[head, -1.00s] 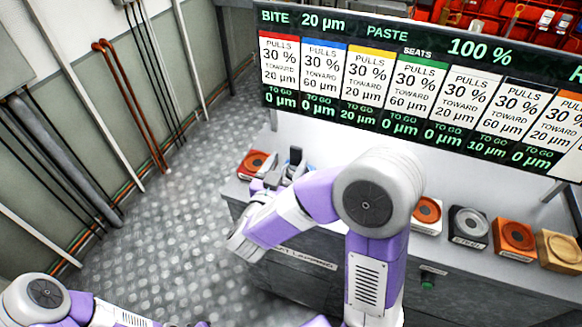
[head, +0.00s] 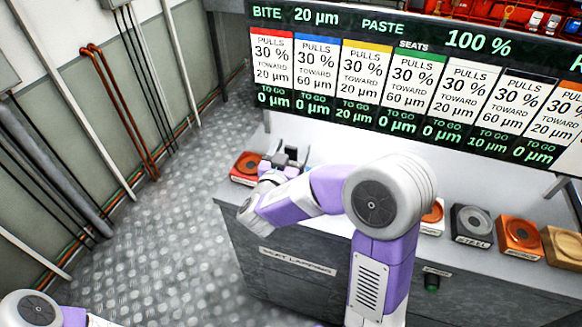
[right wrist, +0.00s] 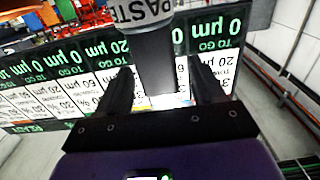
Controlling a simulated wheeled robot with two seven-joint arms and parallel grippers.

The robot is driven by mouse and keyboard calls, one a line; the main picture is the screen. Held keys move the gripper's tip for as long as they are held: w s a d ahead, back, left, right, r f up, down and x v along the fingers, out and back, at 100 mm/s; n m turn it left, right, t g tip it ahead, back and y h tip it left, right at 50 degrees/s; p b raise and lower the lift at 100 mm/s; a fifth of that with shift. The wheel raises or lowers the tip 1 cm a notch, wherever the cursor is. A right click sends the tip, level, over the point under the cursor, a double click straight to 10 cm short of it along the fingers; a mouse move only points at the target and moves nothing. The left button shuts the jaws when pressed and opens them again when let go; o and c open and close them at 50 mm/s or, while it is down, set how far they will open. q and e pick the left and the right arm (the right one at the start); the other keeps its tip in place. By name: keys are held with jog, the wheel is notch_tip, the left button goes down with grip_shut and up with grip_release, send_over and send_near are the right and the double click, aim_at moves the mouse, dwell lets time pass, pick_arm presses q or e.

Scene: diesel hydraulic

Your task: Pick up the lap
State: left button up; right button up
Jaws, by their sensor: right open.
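My right gripper (head: 290,156) is over the far left part of the bench, beside an orange-topped block. In the right wrist view, my right gripper (right wrist: 161,75) is open, with its two dark fingers apart. A dark grey upright block (right wrist: 156,68) shows between the fingers, under a pale round part marked PASTE (right wrist: 146,12). I cannot tell for sure that this is the lap, or whether the fingers touch it. In the head view, the arm and gripper hide most of that spot. My left gripper is out of view; only part of its arm shows at bottom left.
The grey bench (head: 310,275) carries a row of blocks with round tops: a red-based one (head: 246,166), a steel one (head: 471,226), an orange one (head: 520,236) and a wooden one (head: 562,246). A large display board (head: 400,85) stands behind. Open floor (head: 170,240) lies left.

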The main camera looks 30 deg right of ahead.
grip_shut()
dwell(0.3)
